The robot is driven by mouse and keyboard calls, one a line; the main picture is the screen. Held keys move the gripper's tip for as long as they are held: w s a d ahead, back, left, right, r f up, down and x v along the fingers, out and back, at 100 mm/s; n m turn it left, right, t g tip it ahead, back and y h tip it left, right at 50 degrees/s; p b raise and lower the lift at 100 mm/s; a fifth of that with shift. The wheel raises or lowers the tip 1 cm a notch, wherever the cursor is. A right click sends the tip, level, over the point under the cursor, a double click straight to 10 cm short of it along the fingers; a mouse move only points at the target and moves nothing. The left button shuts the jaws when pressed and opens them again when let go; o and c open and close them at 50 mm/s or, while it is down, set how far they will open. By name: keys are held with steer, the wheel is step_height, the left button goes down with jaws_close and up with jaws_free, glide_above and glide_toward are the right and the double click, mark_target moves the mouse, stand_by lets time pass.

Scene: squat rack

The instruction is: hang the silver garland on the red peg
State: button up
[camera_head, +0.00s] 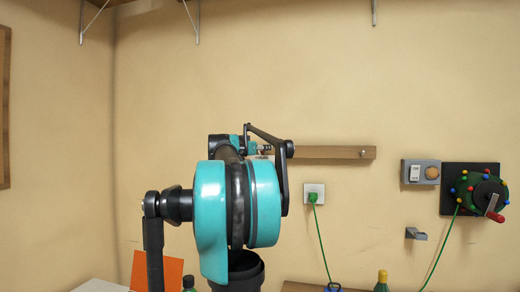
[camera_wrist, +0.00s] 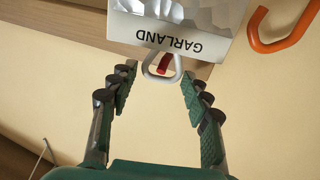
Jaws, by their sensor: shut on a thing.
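In the wrist view, the silver garland (camera_wrist: 196,45) hangs on a pale tag marked GARLAND, which reads upside down at the top. A grey metal loop (camera_wrist: 147,69) sticks out from the tag's edge. The red peg (camera_wrist: 164,64) shows inside the loop's outline; I cannot tell how far it passes through. In the head view my arm hides the gripper, garland and red peg.
An orange hook (camera_wrist: 286,42) is beside the garland in the wrist view. In the head view a wooden rail (camera_head: 335,153) runs along the wall. A green-plugged socket (camera_head: 314,193), a grey switch box (camera_head: 420,172) and a black panel (camera_head: 484,169) are to the right.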

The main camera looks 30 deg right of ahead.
steer(key=shift+w+d, duration=0.35)
steer(key=shift+d, duration=0.05)
steer(key=shift+w+d+f, duration=0.35)
steer(key=shift+d+f, duration=0.1)
stand_by(0.3)
steer(key=o, duration=1.3)
steer(key=shift+c, duration=0.2)
steer(key=shift+a, duration=0.1)
